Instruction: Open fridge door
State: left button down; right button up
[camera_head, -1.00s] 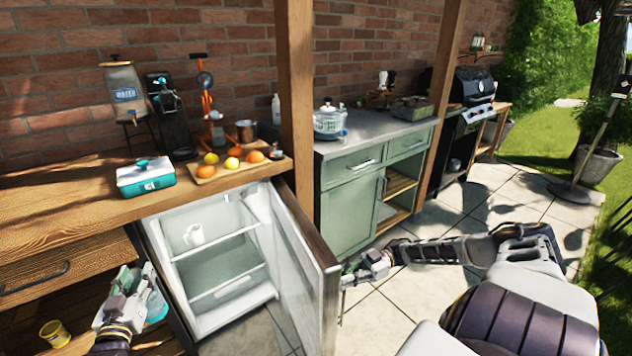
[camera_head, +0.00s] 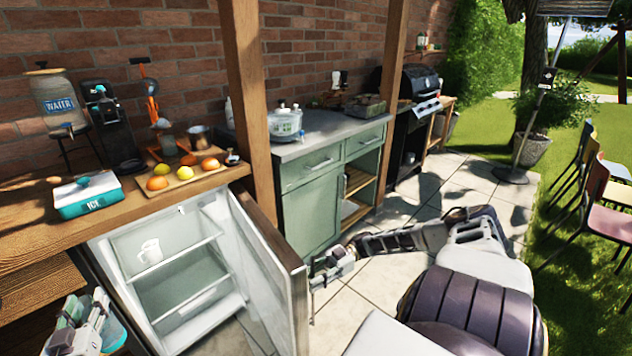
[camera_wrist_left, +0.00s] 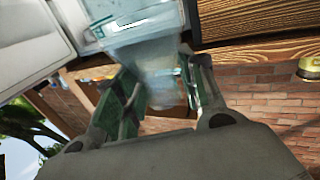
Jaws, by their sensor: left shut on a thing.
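The small fridge (camera_head: 185,262) stands under the wooden counter with its door (camera_head: 272,275) swung wide open. My left gripper (camera_head: 85,325) is at the lower left, left of the fridge opening. It is shut on a clear bluish container (camera_head: 113,333), which also shows blurred between the fingers in the left wrist view (camera_wrist_left: 160,80).
The counter holds a teal ice box (camera_head: 88,198), a fruit board (camera_head: 187,178) and a water dispenser (camera_head: 62,105). A wooden post (camera_head: 250,100) and green cabinet (camera_head: 310,215) stand behind the door. Paving (camera_head: 345,310) is clear between door and my right arm.

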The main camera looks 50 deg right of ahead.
jog(key=shift+d, duration=0.15)
jog(key=v, duration=1.1)
jog(key=shift+d, duration=0.35)
dwell(0.3)
jog(key=shift+s, duration=0.1)
dwell(0.8)
